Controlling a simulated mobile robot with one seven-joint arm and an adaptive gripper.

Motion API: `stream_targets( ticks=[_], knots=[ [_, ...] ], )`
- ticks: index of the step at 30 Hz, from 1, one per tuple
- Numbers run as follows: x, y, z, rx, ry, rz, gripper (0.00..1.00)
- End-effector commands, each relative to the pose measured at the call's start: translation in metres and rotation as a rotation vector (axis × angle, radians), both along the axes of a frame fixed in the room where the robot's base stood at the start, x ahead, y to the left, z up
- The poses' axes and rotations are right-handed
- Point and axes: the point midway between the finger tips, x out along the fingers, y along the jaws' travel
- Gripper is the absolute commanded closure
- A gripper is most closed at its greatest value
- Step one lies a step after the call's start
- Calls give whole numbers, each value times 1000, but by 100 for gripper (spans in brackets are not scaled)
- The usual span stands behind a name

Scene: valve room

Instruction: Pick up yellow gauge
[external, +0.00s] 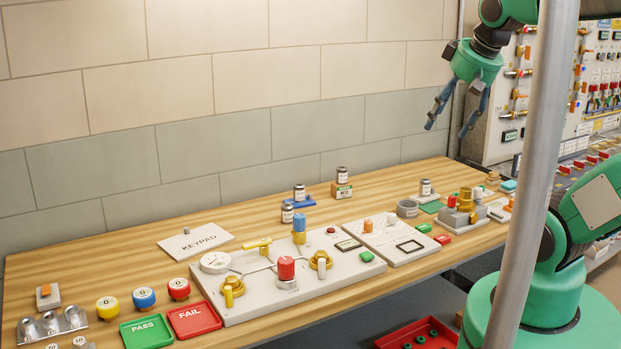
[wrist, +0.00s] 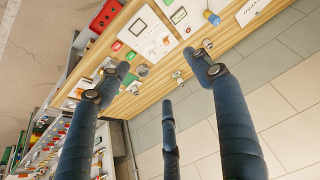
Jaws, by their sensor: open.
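The yellow gauge (external: 107,307) is a short round piece with a white face marked 0. It stands on the wooden table at the front left in the external view, left of a blue gauge (external: 144,298) and a red gauge (external: 179,289). My gripper (external: 447,128) is high above the far right end of the table, a long way from the yellow gauge. Its fingers are spread and empty, and they also show in the wrist view (wrist: 160,75). I cannot make out the yellow gauge in the wrist view.
A valve panel (external: 240,308) with raised handles fills the table's middle. A metal holder (external: 50,325) stands at the left. A grey pole (external: 535,180) crosses the external view.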

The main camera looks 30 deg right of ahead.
Motion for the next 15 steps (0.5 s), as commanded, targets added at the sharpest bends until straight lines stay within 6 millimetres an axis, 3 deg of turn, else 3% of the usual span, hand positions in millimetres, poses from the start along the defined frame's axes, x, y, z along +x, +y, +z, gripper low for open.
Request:
stream_targets(
  ticks=[8, 15],
  knots=[
    [47, 26, 28, 2, 39, 59, 35],
    [97, 60, 49, 3, 76, 120, 35]
  ],
)
